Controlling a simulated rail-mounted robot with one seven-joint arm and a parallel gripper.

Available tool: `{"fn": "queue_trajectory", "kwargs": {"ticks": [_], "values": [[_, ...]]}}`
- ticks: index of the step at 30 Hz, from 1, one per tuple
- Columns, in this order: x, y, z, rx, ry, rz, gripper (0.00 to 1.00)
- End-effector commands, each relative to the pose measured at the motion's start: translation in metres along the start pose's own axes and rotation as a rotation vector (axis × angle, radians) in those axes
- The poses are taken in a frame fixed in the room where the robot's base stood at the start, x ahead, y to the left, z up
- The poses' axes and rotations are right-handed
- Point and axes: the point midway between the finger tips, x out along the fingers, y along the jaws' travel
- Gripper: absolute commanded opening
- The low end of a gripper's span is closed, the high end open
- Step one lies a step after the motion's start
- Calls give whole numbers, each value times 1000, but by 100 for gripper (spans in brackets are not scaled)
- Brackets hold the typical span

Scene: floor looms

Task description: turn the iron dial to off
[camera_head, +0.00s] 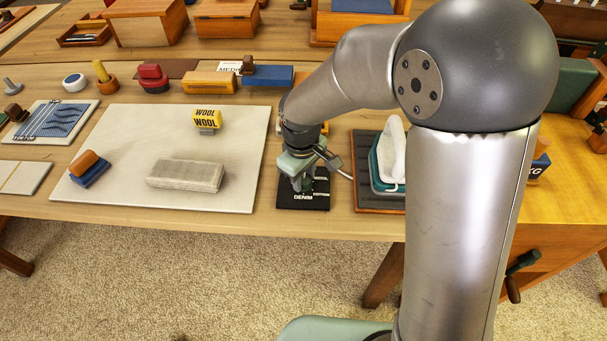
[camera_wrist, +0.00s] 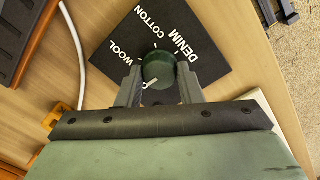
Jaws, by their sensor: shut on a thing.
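The iron dial (camera_wrist: 158,66) is a dark green round knob on a black square plate (camera_wrist: 205,30). WOOL, COTTON and DENIM are printed around it in white. A pale mark shows on the knob's lower left edge. My gripper (camera_wrist: 159,80) has one finger on each side of the knob and is shut on it. In the head view my gripper (camera_head: 299,180) points down over the plate (camera_head: 303,201), and the knob is hidden beneath it. No OFF label is readable. The iron (camera_head: 393,150), white and green, stands on a dark ribbed rest to the right.
A pale cord (camera_wrist: 78,45) runs past the plate. Wooden boxes stand at the back.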

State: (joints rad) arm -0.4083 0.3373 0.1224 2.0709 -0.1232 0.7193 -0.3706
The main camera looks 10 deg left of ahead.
Motion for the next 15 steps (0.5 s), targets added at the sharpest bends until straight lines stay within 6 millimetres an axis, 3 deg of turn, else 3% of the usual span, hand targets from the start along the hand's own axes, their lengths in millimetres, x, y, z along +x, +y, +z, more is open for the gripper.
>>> {"fn": "queue_trajectory", "kwargs": {"ticks": [15], "values": [[0,0,0,-73,4,0,10]]}}
